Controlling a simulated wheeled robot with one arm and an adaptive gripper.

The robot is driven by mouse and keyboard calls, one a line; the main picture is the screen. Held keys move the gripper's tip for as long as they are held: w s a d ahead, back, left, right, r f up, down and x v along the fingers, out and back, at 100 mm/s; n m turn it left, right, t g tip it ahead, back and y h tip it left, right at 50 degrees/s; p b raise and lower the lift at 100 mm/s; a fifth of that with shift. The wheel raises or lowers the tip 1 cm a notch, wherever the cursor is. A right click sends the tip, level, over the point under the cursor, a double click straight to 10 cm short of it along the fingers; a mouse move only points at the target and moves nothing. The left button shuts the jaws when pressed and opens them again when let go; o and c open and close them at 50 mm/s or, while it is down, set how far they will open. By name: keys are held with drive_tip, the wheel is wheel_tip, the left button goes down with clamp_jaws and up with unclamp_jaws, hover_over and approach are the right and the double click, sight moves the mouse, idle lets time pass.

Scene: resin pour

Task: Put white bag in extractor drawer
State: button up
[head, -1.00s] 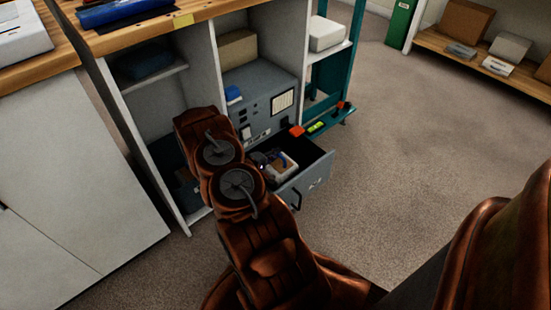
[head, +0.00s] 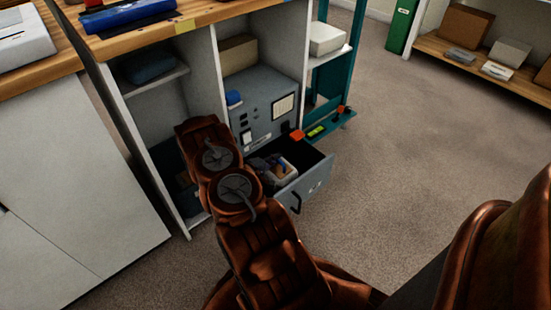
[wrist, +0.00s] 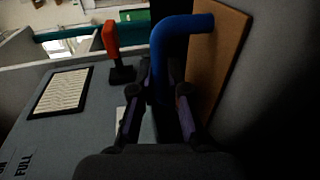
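The extractor drawer (head: 312,187) is pulled out from the grey extractor (head: 262,112) in the cabinet. My gripper (head: 272,167) is low over the drawer's inside, partly hidden by my arm. In the wrist view my gripper's fingers (wrist: 163,95) close on both sides of a curved blue handle (wrist: 175,35) joined to a brown board (wrist: 222,50). No white of the bag shows clearly there.
A red-handled lever (wrist: 111,42) and a framed label (wrist: 62,92) are on the extractor beside the fingers. The orange piece (head: 297,134) sits near the drawer's back corner. A teal frame (head: 335,60) stands to the right. Carpet (head: 420,150) to the right is clear.

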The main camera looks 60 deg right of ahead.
drive_tip(key=o, duration=0.4)
drive_tip(key=shift+s+a+f, duration=0.3)
drive_tip(key=shift+s+f, duration=0.15)
drive_tip(key=shift+f, duration=0.35)
drive_tip(key=shift+r+b, duration=0.15)
drive_tip(key=shift+b, duration=0.15)
drive_tip(key=shift+w+a+r+y, duration=0.1)
drive_tip(key=shift+a+y, duration=0.05)
drive_tip(key=shift+y, duration=0.15)
drive_tip(key=shift+w+r+p+v, duration=0.15)
drive_tip(key=shift+p+v, duration=0.5)
drive_tip(key=shift+v, duration=1.3)
drive_tip(key=shift+r+p+v, duration=0.2)
drive_tip(key=shift+p+v, duration=0.5)
drive_tip(key=shift+v, duration=1.25)
drive_tip(key=shift+w+r+p+v, duration=0.15)
drive_tip(key=shift+p+v, duration=0.5)
drive_tip(key=shift+v, duration=1.3)
drive_tip(key=shift+s, duration=0.1)
